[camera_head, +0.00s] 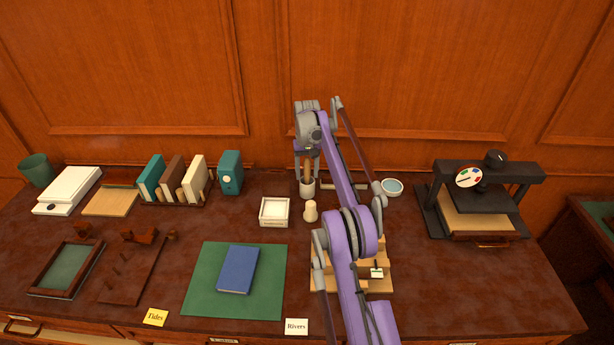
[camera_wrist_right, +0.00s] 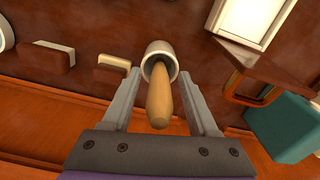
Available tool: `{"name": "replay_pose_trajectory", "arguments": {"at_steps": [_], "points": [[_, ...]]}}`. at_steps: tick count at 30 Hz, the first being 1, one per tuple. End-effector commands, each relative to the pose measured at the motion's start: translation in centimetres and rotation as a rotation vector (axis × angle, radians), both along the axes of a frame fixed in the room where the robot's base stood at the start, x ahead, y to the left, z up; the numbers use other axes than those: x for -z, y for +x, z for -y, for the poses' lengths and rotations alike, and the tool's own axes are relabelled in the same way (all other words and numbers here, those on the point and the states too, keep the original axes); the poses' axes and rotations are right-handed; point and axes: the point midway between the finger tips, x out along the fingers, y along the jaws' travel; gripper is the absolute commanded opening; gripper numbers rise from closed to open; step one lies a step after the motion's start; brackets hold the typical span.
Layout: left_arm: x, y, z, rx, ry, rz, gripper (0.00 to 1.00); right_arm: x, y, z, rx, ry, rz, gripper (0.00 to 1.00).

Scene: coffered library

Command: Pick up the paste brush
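The paste brush stands upright in a small pale cup (camera_head: 307,189), with its wooden handle (camera_head: 308,170) up. In the right wrist view the handle (camera_wrist_right: 158,98) rises from the cup (camera_wrist_right: 157,52) toward the camera; the bristle end is hidden in the cup. My right gripper (camera_head: 307,168) points down over the cup. In the right wrist view its two fingers (camera_wrist_right: 161,102) are open, one on each side of the handle, with a gap on both sides. My left gripper is not in view.
A white square tray (camera_head: 274,212) and a cream knob-shaped piece (camera_head: 311,211) stand near the cup. A small bowl (camera_head: 392,187) and a dark press (camera_head: 480,200) are to the right. A blue book (camera_head: 238,270) lies on a green mat (camera_head: 200,295). My arm hides part of a wooden stand (camera_head: 380,285).

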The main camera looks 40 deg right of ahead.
Motion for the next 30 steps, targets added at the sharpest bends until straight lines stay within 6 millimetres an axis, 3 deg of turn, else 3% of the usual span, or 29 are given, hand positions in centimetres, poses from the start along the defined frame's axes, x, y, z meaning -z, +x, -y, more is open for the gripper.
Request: {"name": "replay_pose_trajectory", "arguments": {"at_steps": [1,9,22,30], "points": [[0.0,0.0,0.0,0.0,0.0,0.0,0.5,0.0,0.0,0.0,0.0,0.0,0.0,0.48],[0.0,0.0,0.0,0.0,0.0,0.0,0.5,0.0,0.0,0.0,0.0,0.0,0.0,0.0],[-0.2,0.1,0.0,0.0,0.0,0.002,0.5,-0.5,0.0,0.0,0.0,0.0,0.001,0.0],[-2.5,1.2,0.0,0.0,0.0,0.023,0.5,-5.8,0.2,0.0,0.001,0.001,0.005,0.0]]}}
